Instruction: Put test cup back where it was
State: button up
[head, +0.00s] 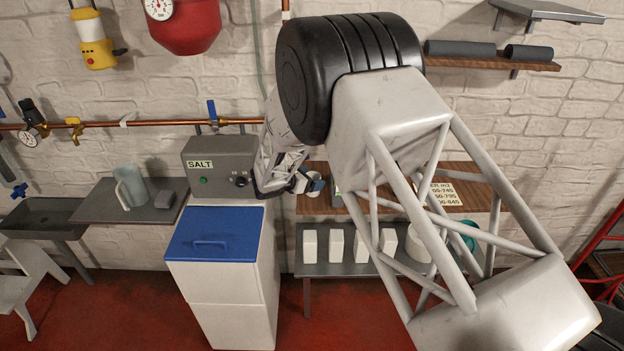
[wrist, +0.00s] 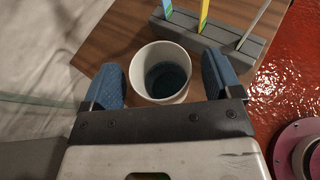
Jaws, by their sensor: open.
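The test cup (wrist: 160,74) is a white, round cup with dark liquid in it. It stands upright on a brown wooden shelf and shows well in the wrist view. In the head view the cup (head: 313,190) is small and partly hidden by my gripper. My gripper (wrist: 165,80) is open, with its blue finger pads on the left and right of the cup. I cannot tell whether either pad touches it. In the head view my gripper (head: 312,183) is at the left end of the wooden shelf (head: 460,180).
A grey holder (wrist: 215,36) with several coloured strips stands just behind the cup. A grey SALT box (head: 218,165) is left of my gripper, above a white cabinet with a blue lid (head: 215,233). Several white blocks (head: 335,245) stand on a lower shelf.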

jog(key=v, duration=1.1)
jog(key=shift+r, duration=0.15)
dwell(0.5)
jog(key=s+d+r+m+g+y, duration=0.3)
jog(key=s+d+r+m+g, duration=0.3)
jog(key=s+d+r+m, duration=0.95)
jog(key=s+d+r+m+y, duration=0.2)
jog(key=s+d+r+m, duration=0.1)
jog(key=s, duration=0.7)
jog(key=s+d+r+m+y, duration=0.2)
jog(key=s+d+m+y, duration=0.1)
jog(key=s, duration=0.7)
jog(key=s+d+r+m+y, duration=0.2)
jog(key=s+d+r+m, duration=0.1)
jog(key=s, duration=0.8)
jog(key=shift+d+r+m+y, duration=0.4)
jog(key=shift+d+m, duration=0.05)
jog(key=shift+d, duration=0.65)
